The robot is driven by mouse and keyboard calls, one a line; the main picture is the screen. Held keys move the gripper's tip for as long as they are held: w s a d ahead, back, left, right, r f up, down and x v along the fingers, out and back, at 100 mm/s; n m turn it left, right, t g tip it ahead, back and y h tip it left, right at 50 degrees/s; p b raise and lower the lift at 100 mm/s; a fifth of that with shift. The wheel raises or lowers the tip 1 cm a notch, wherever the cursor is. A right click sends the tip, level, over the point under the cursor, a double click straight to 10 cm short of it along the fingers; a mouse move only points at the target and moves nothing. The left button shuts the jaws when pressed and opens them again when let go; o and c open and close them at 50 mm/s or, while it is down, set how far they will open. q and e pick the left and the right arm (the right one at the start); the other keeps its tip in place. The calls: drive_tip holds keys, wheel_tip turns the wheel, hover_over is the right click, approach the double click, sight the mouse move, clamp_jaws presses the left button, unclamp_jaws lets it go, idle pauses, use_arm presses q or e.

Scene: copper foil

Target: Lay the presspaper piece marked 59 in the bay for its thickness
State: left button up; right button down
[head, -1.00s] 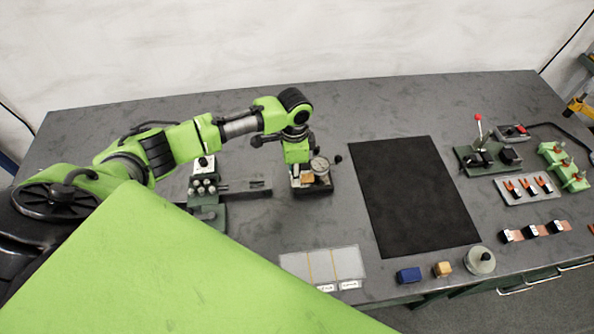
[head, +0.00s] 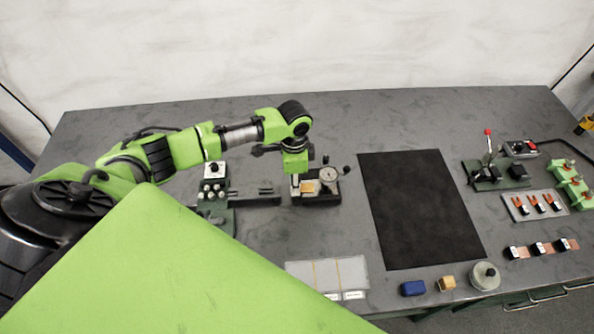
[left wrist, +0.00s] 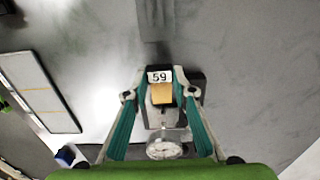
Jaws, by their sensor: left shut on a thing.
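The presspaper piece (left wrist: 161,92) is tan with a white tag reading 59. In the left wrist view it sits between the fingertips of my left gripper (left wrist: 160,88), which is shut on it. In the head view my left gripper (head: 296,182) points down at the dial gauge (head: 328,175), with the tan piece (head: 310,187) beside the dial. I cannot tell whether the piece touches the gauge. The pale bay tray (head: 352,270) lies near the front edge, split by two orange lines, with white labels too small to read. My right gripper is not in view.
A dark mat (head: 420,210) lies right of the gauge. A green-grey fixture (head: 215,190) stands to its left. A blue block (head: 412,288), a tan block (head: 446,283) and a round weight (head: 485,275) stand along the front edge. Bare table lies between gauge and tray.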

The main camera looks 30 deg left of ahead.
use_arm(q)
drive_tip(key=shift+s+a, duration=0.1)
idle(0.3)
drive_tip(key=shift+r, duration=0.15)
wheel_tip(320, 180, up, 2)
drive_tip(key=p, duration=0.3)
drive_tip(key=shift+r, duration=2.35)
